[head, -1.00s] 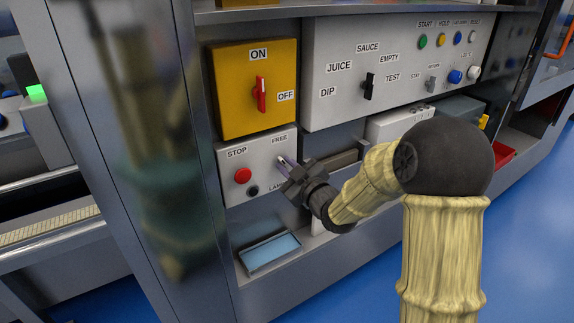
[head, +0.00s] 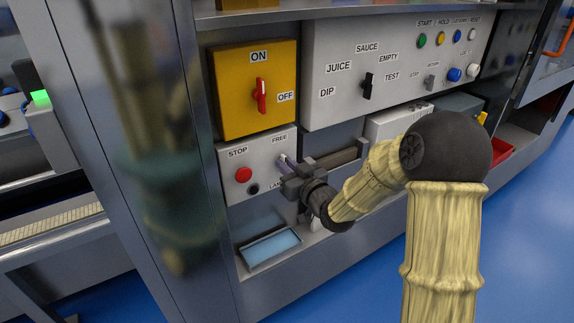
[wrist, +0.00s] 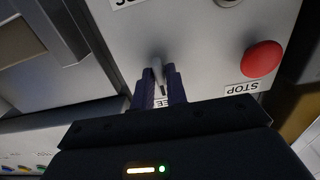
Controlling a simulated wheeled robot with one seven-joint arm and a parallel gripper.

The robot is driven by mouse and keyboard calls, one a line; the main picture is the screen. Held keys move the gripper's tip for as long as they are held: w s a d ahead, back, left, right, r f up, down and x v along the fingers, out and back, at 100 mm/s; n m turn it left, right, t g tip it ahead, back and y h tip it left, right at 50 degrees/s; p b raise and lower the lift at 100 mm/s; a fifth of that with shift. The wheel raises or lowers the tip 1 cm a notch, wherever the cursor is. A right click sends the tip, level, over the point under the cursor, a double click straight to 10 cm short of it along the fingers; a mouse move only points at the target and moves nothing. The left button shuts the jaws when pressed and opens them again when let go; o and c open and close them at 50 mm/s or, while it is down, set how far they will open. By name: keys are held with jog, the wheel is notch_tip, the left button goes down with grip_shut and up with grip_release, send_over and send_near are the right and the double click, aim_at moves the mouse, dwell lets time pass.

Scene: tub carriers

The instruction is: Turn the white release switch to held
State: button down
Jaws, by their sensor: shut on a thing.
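In the head view my gripper (head: 286,161) reaches the panel from the right and covers most of the switch; only a small pale part shows. The wrist picture shows the panel upside down, with the FREE label partly hidden by a finger. I cannot read a HELD label in either view.
A red STOP button (head: 243,175) and a dark lamp (head: 253,189) are left of my gripper. A yellow box with a red ON/OFF handle (head: 261,95) is above. A blue-bottomed tray (head: 270,248) lies below.

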jog(key=c, duration=1.4)
grip_release()
jog(key=b+v, duration=0.9)
jog(key=v, duration=0.8)
jog(key=shift+s, duration=0.2)
jog(key=shift+d, duration=0.2)
